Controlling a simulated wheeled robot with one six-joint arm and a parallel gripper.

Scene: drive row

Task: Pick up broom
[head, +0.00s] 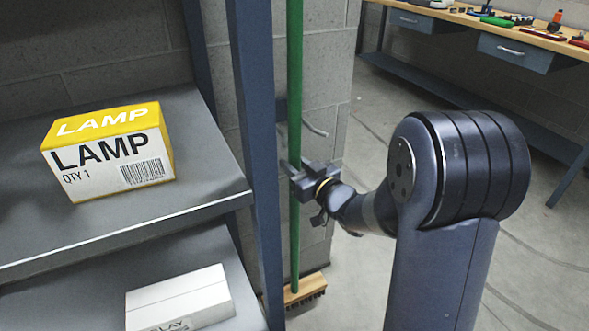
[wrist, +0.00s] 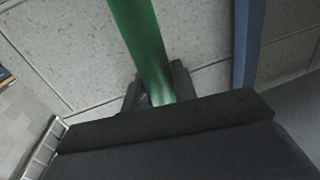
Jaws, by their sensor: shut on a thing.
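The broom (head: 294,90) has a long green handle that stands upright beside the blue shelf post. Its wooden head with dark bristles (head: 305,289) is low, near the floor; I cannot tell whether it touches the floor. My gripper (head: 296,178) is shut on the green handle, roughly midway along what shows. In the wrist view the green handle (wrist: 140,45) runs down between the dark fingers of my gripper (wrist: 158,92). The top of the handle is out of view.
A shelf unit (head: 210,150) at left holds a yellow and white lamp box (head: 110,153) and a white box (head: 180,300). A wall hook (head: 316,130) is just behind the handle. A workbench (head: 500,35) with tools stands at the back right. Floor between is open.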

